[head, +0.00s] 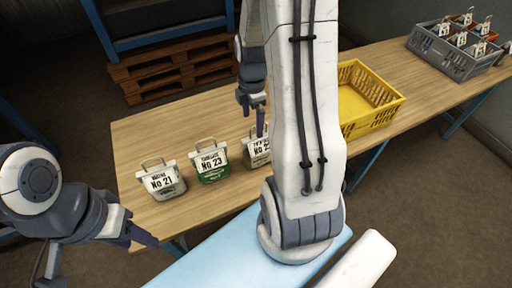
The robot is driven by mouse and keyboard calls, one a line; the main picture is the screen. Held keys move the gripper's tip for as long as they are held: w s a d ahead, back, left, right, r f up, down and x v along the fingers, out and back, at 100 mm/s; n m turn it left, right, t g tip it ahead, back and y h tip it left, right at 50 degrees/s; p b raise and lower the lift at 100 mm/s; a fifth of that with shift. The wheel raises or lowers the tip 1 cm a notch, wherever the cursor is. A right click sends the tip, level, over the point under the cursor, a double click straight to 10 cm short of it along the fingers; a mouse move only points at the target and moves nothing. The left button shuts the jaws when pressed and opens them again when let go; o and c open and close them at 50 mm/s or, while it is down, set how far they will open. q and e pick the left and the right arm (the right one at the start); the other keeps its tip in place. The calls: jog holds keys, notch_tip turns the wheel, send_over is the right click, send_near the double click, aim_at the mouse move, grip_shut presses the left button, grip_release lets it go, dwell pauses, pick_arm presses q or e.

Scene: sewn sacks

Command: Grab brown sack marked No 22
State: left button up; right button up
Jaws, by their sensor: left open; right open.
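A sack (255,154) with a pale top, a brownish lower part and a label reading "No 2" plus a hidden digit stands upright on the wooden table in the head view. My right arm covers its right side. My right gripper (253,116) is open, pointing down just above and behind this sack's top; I cannot tell whether it touches the handle. My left gripper (139,238) is open and empty, low at the left, off the table's front edge.
A green sack marked No 23 (209,163) and a grey-white sack marked No 21 (161,181) stand to the left on the table (150,127). A yellow crate (382,119) is right of my arm. A grey crate (452,62) holding several sacks is at the far right.

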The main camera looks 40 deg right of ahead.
send_over(259, 145)
jog(key=w, duration=0.1)
jog(key=f, duration=0.5)
jog(key=shift+d+f, duration=0.2)
jog(key=shift+f, duration=0.05)
jog(key=shift+w+d+f+p, duration=0.15)
jog(key=shift+f+p, duration=0.4)
jog(key=shift+f, duration=0.9)
jog(key=shift+w+d+f+p, duration=0.15)
jog(key=shift+f+p, duration=0.4)
jog(key=shift+f, duration=0.85)
grip_shut()
